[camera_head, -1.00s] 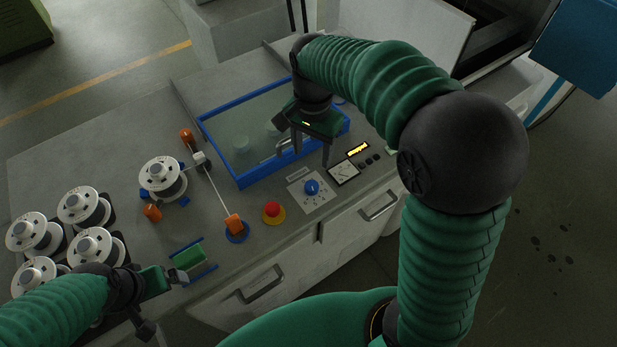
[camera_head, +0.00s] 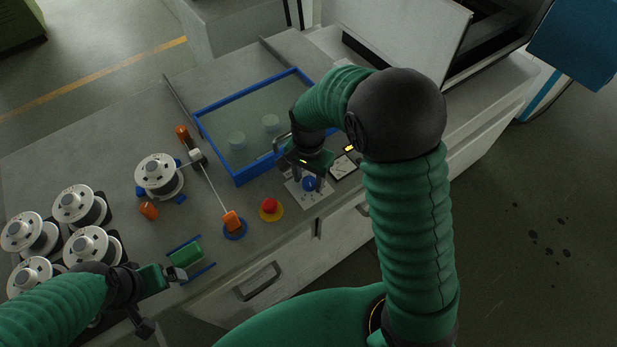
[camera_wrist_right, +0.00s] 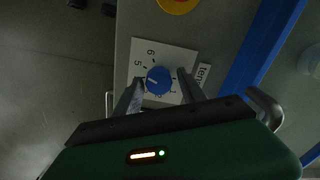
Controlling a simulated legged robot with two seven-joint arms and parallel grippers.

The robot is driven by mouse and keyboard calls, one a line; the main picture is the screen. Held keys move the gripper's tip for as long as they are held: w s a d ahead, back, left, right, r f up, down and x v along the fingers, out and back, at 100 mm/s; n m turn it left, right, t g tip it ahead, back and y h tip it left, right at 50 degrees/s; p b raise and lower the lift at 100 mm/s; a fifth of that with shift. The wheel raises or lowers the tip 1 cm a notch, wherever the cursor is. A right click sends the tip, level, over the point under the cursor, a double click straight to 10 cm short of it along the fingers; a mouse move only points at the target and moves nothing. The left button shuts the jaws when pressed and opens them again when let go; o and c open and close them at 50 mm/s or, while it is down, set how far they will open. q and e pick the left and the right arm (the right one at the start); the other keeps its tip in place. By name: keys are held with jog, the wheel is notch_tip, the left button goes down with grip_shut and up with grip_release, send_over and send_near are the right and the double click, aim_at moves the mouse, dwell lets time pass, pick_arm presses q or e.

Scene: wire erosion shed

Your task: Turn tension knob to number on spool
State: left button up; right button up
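The blue tension knob (camera_head: 309,184) sits on a white dial plate (camera_head: 318,198) on the bench. In the right wrist view the knob (camera_wrist_right: 159,80) has a white pointer mark, and printed numbers, including 5 and 6, ring it. My right gripper (camera_head: 309,181) is open above the dial. Its fingers (camera_wrist_right: 160,77) stand on either side of the knob; I cannot tell whether they touch it. A spool (camera_head: 158,172) is mounted on the bench at left; no number on it is readable. My left gripper (camera_head: 178,275) hovers at lower left; its finger gap is unclear.
A red button on a yellow base (camera_head: 270,207) is left of the dial. A blue-framed tank (camera_head: 240,178) stands behind. A small meter (camera_head: 343,167) is right of the dial. Several spools (camera_head: 76,204) stand at left, near a green block (camera_head: 186,254).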

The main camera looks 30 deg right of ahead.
jog(key=shift+d, duration=0.1)
grip_shut()
